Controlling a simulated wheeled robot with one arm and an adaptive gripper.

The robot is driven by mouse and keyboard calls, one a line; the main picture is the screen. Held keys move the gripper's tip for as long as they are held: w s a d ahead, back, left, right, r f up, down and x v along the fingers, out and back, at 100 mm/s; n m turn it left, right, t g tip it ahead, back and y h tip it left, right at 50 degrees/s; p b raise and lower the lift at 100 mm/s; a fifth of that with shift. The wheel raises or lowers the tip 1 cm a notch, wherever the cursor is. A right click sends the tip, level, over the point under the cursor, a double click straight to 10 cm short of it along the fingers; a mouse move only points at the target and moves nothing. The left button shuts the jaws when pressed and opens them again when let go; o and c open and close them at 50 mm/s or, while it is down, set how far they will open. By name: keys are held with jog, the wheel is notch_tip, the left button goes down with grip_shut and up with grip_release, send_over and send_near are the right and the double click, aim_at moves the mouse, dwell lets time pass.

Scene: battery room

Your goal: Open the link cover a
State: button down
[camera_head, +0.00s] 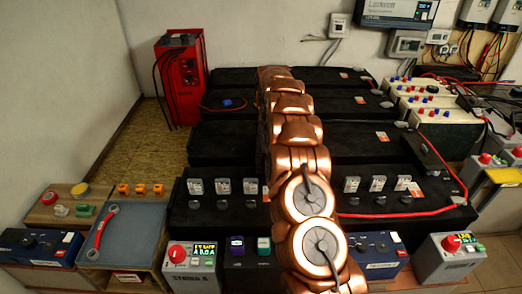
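No part in view is marked clearly enough to tell which one is link cover a. A dark raised bar (428,155) lies along the right end of the black battery rows, and I cannot tell whether it is a link cover. My copper arm rises from the bottom centre and reaches over the rows to the back. It hides the middle of every row. My gripper's fingers do not show.
Black battery rows (350,144) fill the middle, with a red cable (410,214) along the front right. A red charger (180,78) stands at back left. A grey tray (130,225) holds a red wrench (102,228). Control boxes (193,272) line the front. Floor (140,140) is clear at left.

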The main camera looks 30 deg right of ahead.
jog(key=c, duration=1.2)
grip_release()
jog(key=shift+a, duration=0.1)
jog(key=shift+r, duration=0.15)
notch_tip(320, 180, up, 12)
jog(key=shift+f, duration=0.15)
